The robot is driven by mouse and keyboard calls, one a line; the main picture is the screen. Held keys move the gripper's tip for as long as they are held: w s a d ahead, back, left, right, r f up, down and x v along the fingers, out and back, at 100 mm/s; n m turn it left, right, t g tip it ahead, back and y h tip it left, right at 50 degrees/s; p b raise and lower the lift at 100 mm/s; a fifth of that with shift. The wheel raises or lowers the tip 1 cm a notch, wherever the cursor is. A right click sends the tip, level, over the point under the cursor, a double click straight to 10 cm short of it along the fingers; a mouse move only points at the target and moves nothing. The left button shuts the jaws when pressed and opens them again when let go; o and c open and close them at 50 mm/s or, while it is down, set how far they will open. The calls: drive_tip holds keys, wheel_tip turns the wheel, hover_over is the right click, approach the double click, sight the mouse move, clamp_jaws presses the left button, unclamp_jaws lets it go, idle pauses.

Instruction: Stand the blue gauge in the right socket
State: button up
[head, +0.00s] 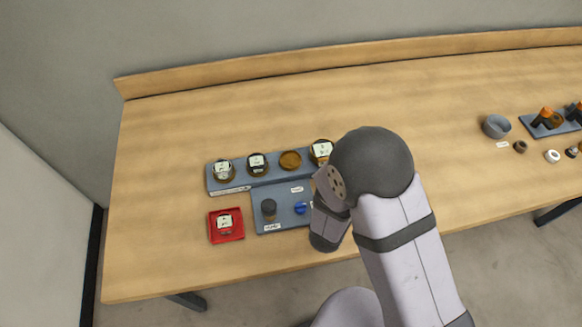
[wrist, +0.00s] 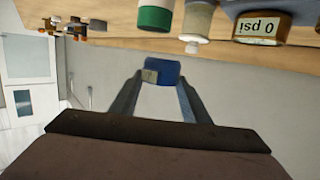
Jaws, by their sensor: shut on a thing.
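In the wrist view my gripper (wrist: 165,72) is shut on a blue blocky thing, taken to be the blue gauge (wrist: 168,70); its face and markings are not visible. In the head view my arm hides my fingers. A blue-grey rack (head: 240,184) lies on the table left of my arm. Its back row holds white-faced gauges and one amber round part (head: 290,160). Its front part has a dark round post (head: 268,207) and a small blue round part (head: 300,208) close beside my wrist. My arm covers the rack's right end, so the right socket cannot be made out.
A red tray (head: 212,238) with a white-faced gauge (head: 224,221) sits left of the rack's front. A grey bowl (head: 496,126) and a second rack (head: 530,126) stand far right.

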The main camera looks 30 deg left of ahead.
drive_tip(key=w+a+r+n+y+b, duration=0.2)
drive_tip(key=w+a+r+y+b, duration=0.15)
drive_tip(key=a+r, duration=0.2)
drive_tip(key=n+g+y, duration=0.7)
drive_tip(key=n+y, duration=0.2)
hover_over(293, 166)
wheel_tip(293, 166, down, 3)
drive_tip(key=shift+f+p, duration=1.55)
drive_tip(key=shift+f, duration=3.7)
drive_tip(key=shift+f, duration=0.2)
drive_tip(key=o, duration=1.2)
drive_tip(key=shift+c, duration=0.2)
